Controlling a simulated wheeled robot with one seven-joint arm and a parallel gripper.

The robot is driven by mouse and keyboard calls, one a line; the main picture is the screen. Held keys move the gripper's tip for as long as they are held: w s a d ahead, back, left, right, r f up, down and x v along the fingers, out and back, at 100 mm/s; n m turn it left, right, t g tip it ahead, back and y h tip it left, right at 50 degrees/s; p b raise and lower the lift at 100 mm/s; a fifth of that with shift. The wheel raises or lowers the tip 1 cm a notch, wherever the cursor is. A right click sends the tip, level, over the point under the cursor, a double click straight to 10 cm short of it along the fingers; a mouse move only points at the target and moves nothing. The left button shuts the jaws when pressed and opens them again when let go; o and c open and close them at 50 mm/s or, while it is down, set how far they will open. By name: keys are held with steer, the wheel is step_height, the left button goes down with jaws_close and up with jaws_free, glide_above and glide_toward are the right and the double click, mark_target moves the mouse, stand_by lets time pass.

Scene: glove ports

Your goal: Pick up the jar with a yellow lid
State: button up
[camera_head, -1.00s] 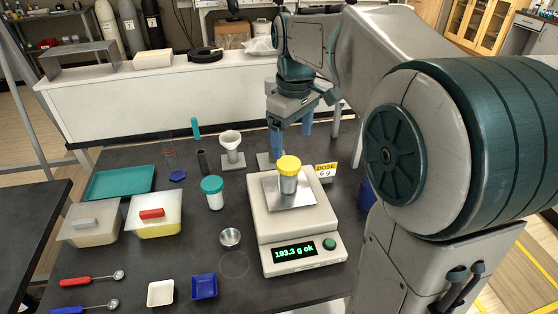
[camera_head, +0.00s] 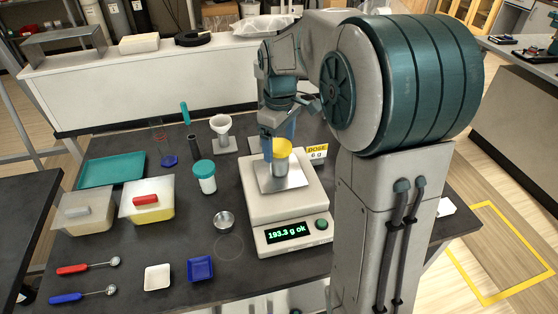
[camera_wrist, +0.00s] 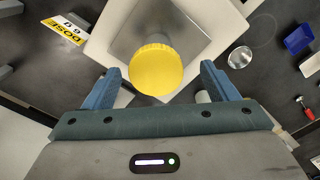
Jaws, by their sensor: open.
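The jar with the yellow lid (camera_head: 281,160) stands upright on the square metal pan of the scale (camera_head: 290,208). Its display reads 193.3 g ok. In the wrist view the yellow lid (camera_wrist: 155,69) sits just ahead of the gap between my fingers. My gripper (camera_wrist: 162,82) is open, with one blue finger toward each side of the lid and a gap on both sides. In the head view my gripper (camera_head: 280,143) is at the jar, behind it and partly hidden by it. I cannot tell whether a finger touches the jar.
A yellow DOSE card (camera_head: 316,153) stands close behind the scale. A teal-lidded jar (camera_head: 205,177), a metal cup (camera_head: 224,222) and a funnel on a stand (camera_head: 222,133) are to its left. Lidded tubs (camera_head: 147,198), a teal tray (camera_head: 110,171) and spoons lie farther left.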

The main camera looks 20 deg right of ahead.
mark_target(280, 145)
steer(key=shift+w+d+f, duration=0.1)
steer(key=shift+w+f, duration=0.05)
steer(key=shift+f, duration=0.9)
steer(key=shift+w+f, duration=0.1)
steer(key=shift+f, duration=0.95)
steer(key=c, duration=1.3)
steer(key=shift+r, duration=0.15)
